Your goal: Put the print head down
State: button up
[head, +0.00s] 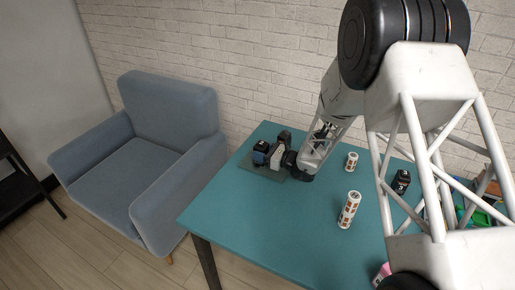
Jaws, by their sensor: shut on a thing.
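The print head (260,152) is a small dark block with a blue part, at the far left of the teal table (290,228). My gripper (269,155) reaches in from the right, low over the table, and is shut on the print head. A dark flat mat (254,167) lies under them. I cannot tell whether the print head touches the mat. The fingertips are small and partly hidden in this view.
A black bottle-like object (402,181) and green items (478,217) are at right. A blue-grey armchair (150,160) stands left. The front-left tabletop is clear.

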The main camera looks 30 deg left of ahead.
jog(key=w+a, duration=0.1)
jog(key=w, duration=0.1)
jog(key=w+a, duration=0.3)
jog(key=w, duration=0.1)
jog(key=shift+a+f, duration=0.3)
jog(key=shift+a, duration=0.05)
jog(key=shift+f, duration=0.1)
jog(key=shift+f, duration=1.7)
jog(key=shift+f, duration=0.15)
jog(key=o, duration=1)
jog(key=shift+o, duration=0.2)
jog(key=shift+d, duration=6)
